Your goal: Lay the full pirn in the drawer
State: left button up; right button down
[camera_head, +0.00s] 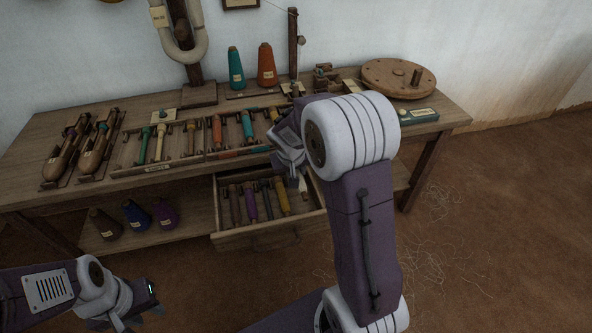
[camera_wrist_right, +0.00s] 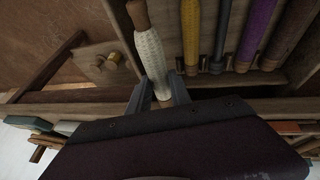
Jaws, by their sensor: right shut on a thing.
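The full pirn, wound with white yarn (camera_wrist_right: 151,50), shows in the right wrist view with its bare wooden end away from the fingers. My right gripper (camera_wrist_right: 158,93) is shut on its near end. The pirn is over or in the open drawer (camera_head: 265,236), beside the yellow pirn (camera_wrist_right: 190,30); I cannot tell whether it touches the drawer floor. In the head view my right arm hides most of it; a pale bit (camera_head: 303,187) shows below the right gripper (camera_head: 299,176). My left gripper (camera_head: 148,306) is low at the left, apart from everything; its jaws are unclear.
Several pirns, including a purple one (camera_head: 250,201), lie side by side in the drawer. Above stands the wooden bench (camera_head: 65,123) with a pirn rack (camera_head: 157,167) and two shuttles (camera_head: 97,148). Yarn cones (camera_head: 136,215) sit on the lower shelf.

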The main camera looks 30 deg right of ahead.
notch_tip(320, 180, down, 7)
jog(key=b, duration=0.5)
jog(key=shift+r, duration=0.15)
jog(key=shift+r, duration=0.1)
jog(key=c, duration=0.8)
grip_release()
notch_tip(320, 180, up, 8)
jog(key=p, duration=0.7)
jog(key=shift+r, duration=0.15)
